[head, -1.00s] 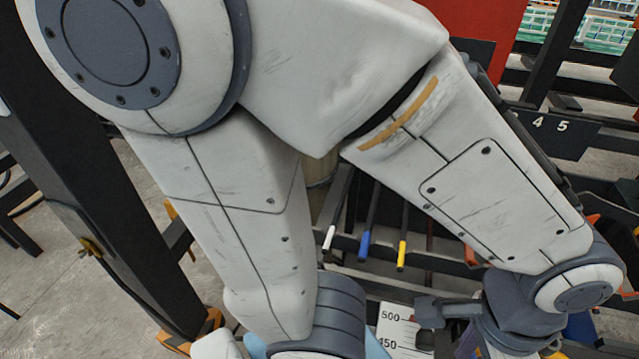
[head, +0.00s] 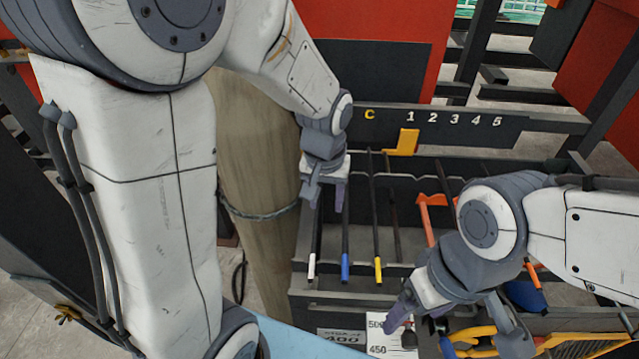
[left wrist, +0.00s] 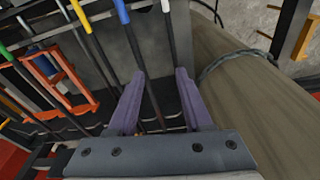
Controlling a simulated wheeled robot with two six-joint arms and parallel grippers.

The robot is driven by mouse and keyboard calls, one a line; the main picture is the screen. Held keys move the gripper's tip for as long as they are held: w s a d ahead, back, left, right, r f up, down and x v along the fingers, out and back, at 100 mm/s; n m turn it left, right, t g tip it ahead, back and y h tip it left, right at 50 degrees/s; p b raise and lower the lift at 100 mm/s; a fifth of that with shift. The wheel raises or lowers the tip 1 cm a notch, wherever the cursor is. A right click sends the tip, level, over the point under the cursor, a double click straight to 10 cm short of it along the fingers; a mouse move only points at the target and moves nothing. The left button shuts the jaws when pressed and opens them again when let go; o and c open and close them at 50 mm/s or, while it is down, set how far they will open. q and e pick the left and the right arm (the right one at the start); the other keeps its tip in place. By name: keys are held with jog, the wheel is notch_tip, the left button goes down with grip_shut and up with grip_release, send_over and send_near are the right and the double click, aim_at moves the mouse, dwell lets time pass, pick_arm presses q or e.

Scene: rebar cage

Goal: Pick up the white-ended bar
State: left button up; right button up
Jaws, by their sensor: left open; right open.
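The white-ended bar (head: 316,240) lies in the rack at the left of a row, its white tip towards the rack's front. My left gripper (head: 325,205) is open and empty above the back part of this bar. In the left wrist view, the bar (left wrist: 169,40) runs from the top edge down to the right finger, which partly hides it. The blue-ended bar (left wrist: 135,45) shows between the open fingers (left wrist: 160,75).
The blue-ended bar (head: 346,240) and yellow-ended bar (head: 377,240) lie just right of the white-ended one. A thick post (head: 258,160) stands close left. A numbered board (head: 450,125) spans the back. An orange tool (head: 428,215) lies further right.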

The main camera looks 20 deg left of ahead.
aim_at(317, 214)
pick_arm(q)
jog(key=shift+n, duration=0.8)
jog(key=w+a+f, duration=0.1)
jog(key=f, duration=0.1)
jog(key=w+a+f+p, duration=0.1)
jog(key=w+a+f, duration=0.1)
jog(key=shift+a, duration=0.3)
jog(key=f, duration=0.2)
jog(key=w+f+p, duration=0.1)
jog(key=f, duration=0.1)
jog(key=shift+w+a+f, duration=0.1)
jog(key=shift+w+f, duration=0.1)
jog(key=shift+f, duration=0.2)
jog(key=shift+w+f, duration=0.15)
jog(key=shift+f, duration=0.35)
grip_shut()
pick_arm(e)
notch_tip(317, 214, up, 4)
jog(key=shift+d+f, duration=0.1)
jog(key=shift+f, duration=0.15)
